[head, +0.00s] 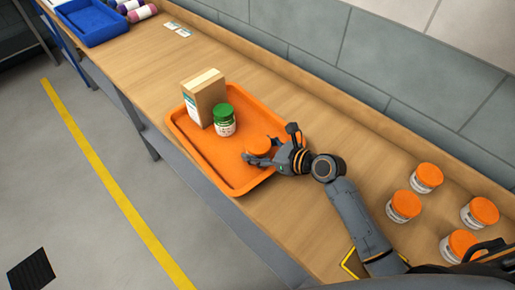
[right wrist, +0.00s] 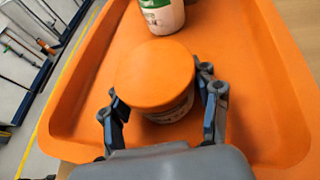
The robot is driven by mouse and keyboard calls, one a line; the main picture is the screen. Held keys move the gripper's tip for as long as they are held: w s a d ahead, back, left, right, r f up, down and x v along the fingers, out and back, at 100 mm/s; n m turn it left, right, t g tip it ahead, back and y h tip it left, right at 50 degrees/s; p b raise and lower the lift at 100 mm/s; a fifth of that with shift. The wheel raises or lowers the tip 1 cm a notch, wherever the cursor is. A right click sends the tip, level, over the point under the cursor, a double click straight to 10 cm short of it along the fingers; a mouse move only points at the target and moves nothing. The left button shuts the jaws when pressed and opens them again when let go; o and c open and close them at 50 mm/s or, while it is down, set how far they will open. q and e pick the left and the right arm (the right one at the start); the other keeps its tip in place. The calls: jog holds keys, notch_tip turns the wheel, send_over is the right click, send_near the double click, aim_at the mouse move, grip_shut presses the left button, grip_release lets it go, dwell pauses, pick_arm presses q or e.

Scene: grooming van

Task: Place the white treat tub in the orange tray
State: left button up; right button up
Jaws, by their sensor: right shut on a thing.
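A white treat tub with an orange lid (head: 259,145) is at the orange tray's right part, between the fingers of my right gripper (head: 270,150). The right wrist view shows the tub's orange lid (right wrist: 154,75) from above, with a finger on each side of the tub. The gripper is shut on it. The tub looks upright over the tray floor; I cannot tell whether its base touches it. The orange tray (head: 190,142) lies on the wooden bench and also fills much of the right wrist view (right wrist: 270,90). My left gripper is not in view.
In the tray stand a brown box (head: 205,97) and a green-lidded tub (head: 223,120), close to the held tub. Several orange-lidded tubs, one of them here (head: 426,178), stand on the bench (head: 320,125) at right. A blue tray (head: 92,22) is at far left.

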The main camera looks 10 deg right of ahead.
jog(key=o, duration=1.2)
jog(key=v, duration=1.2)
jog(key=shift+r+b, duration=0.1)
jog(key=shift+b, duration=0.2)
